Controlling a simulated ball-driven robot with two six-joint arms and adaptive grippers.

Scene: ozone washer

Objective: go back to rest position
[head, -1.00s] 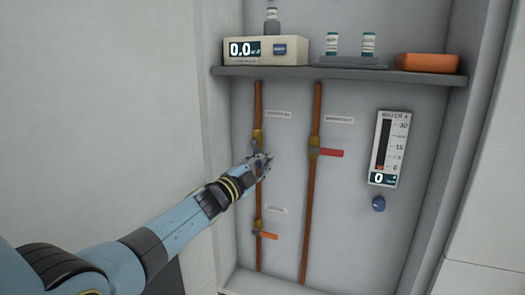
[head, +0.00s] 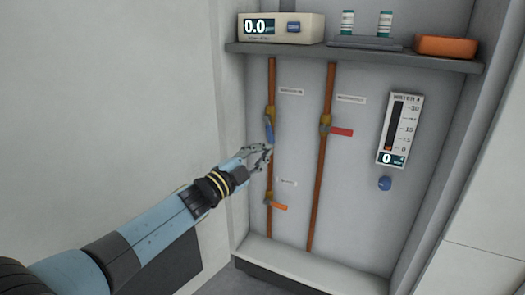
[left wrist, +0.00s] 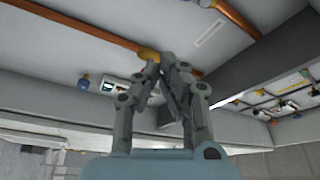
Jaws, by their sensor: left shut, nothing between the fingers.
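My left gripper (head: 262,152) is shut and empty in the head view, just left of the left copper pipe (head: 272,85). It sits below a valve with a blue handle (head: 270,131), whose handle points down along the pipe. Below the gripper is an orange-handled valve (head: 278,207), its handle pointing right. In the left wrist view the shut fingers (left wrist: 165,68) show close up, with a copper pipe (left wrist: 75,22) behind them. My right gripper is not in view.
A red-handled valve (head: 341,132) is on the right pipe (head: 321,180). A shelf (head: 350,57) above holds a meter box (head: 282,28), vials and an orange case (head: 445,46). A gauge panel (head: 400,128) and blue knob (head: 385,183) are at right. The left wall is bare.

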